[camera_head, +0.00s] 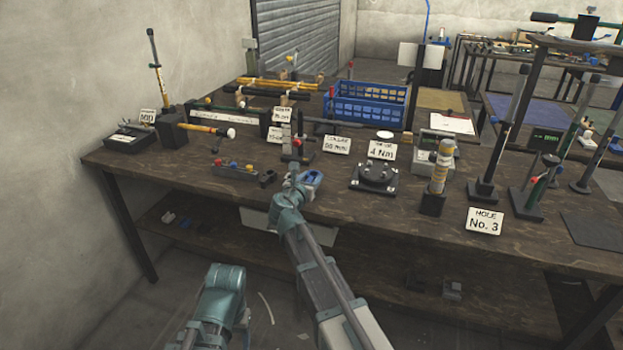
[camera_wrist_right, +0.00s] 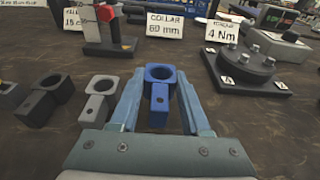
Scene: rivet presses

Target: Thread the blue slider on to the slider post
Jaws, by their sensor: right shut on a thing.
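The blue slider (camera_wrist_right: 160,90), a ring with a square block below it, sits between the fingers of my right gripper (camera_wrist_right: 157,85) in the wrist view. The gripper is shut on it, near the bench's front edge. In the head view the blue slider (camera_head: 313,178) shows at the tip of my right gripper (camera_head: 303,183). I cannot tell for sure which upright is the slider post. A small stand with a red part (camera_head: 297,150) is behind the gripper, and several tall rods on bases stand at the right. My left gripper is not in view.
A blue crate (camera_head: 366,104) is at the back. Bare bench (camera_head: 380,215) lies in front of the fixture.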

